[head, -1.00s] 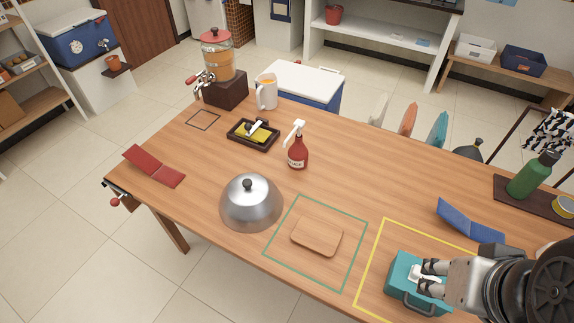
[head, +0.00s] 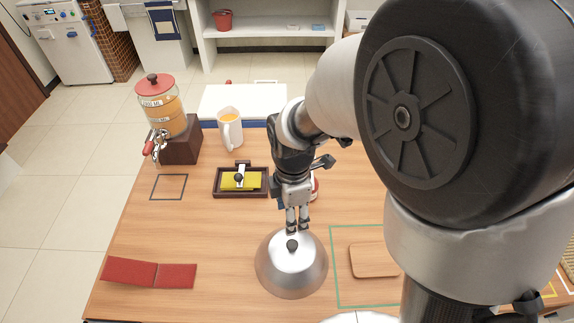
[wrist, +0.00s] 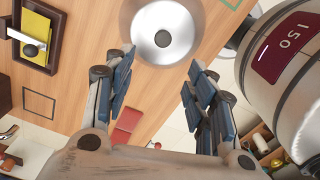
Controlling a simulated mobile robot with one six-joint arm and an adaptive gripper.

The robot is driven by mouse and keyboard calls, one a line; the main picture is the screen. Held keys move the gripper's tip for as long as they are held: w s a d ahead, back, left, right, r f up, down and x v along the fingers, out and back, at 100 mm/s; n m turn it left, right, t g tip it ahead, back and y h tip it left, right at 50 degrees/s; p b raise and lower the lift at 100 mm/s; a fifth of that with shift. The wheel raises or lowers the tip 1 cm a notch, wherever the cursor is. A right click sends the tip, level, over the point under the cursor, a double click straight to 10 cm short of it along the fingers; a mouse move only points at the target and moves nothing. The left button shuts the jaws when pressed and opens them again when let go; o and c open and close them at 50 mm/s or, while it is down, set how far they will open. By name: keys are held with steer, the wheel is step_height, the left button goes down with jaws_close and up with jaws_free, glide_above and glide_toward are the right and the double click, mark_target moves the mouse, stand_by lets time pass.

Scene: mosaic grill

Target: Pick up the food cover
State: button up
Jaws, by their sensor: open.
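The food cover (head: 291,275) is a shiny silver dome with a black knob (head: 292,245) on top. It sits on the wooden table, left of the green outlined square. My gripper (head: 297,228) is open and empty, pointing down just above and behind the knob in the head view. In the wrist view the cover (wrist: 185,50) and its knob (wrist: 162,39) show at the top, beyond the two spread fingertips (wrist: 160,66). The fingers do not appear to touch the knob.
A dark tray with a yellow pad (head: 226,190) lies behind left. A wooden board (head: 372,260) lies right of the cover. A red folded cloth (head: 148,273) lies left, with bare table between.

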steer(key=b, duration=0.4)
glide_above(292, 244)
step_height(292, 244, down, 10)
steer(key=shift+w+d+f, duration=0.1)
steer(key=shift+w+f, duration=0.05)
steer(key=shift+f, duration=0.05)
steer(key=shift+f+b, duration=1.2)
steer(key=shift+f, duration=1.75)
steer(key=shift+r, duration=0.1)
jaws_close()
